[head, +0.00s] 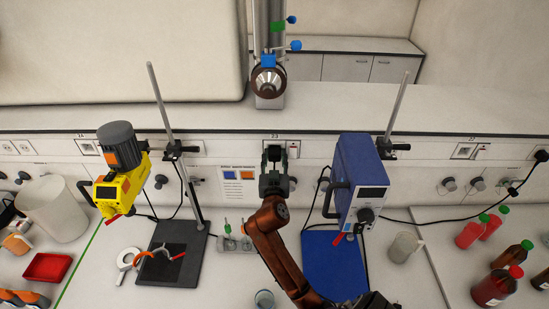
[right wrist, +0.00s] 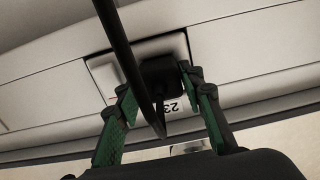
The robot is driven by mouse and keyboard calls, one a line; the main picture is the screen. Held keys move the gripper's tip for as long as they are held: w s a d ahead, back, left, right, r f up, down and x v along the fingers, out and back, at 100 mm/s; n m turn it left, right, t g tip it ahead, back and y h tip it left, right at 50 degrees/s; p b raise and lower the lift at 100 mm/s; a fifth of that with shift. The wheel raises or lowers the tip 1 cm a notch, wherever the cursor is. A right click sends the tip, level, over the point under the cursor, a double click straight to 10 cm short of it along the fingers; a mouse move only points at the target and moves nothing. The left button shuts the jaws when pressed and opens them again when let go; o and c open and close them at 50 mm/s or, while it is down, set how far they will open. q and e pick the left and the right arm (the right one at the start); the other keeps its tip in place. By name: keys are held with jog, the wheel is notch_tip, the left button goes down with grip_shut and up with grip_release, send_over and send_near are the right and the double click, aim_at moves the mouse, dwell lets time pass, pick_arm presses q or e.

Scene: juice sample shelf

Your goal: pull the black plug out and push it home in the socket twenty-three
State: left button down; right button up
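My right gripper (head: 274,156) is at the wall panel, at the socket twenty-three (right wrist: 104,75), whose number label reads upside down in the right wrist view. The plug is in front of the right part of the socket plate. I cannot tell how deep it sits. A black cable crosses in front of the plug and the left finger. In the head view the gripper mostly hides the plug and socket. My left gripper is not in view.
A blue device (head: 358,180) on a stand is close to the right of my right arm. A yellow device (head: 122,185) is to the left. Another black plug (head: 541,156) is at the far right of the panel. Bottles (head: 492,288) stand at the lower right.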

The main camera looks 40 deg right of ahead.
jog(key=o, duration=0.4)
jog(key=shift+w+d+f, duration=0.1)
jog(key=shift+f, duration=0.05)
jog(key=v, duration=0.7)
jog(key=shift+s+a, duration=0.25)
jog(key=shift+a, duration=0.05)
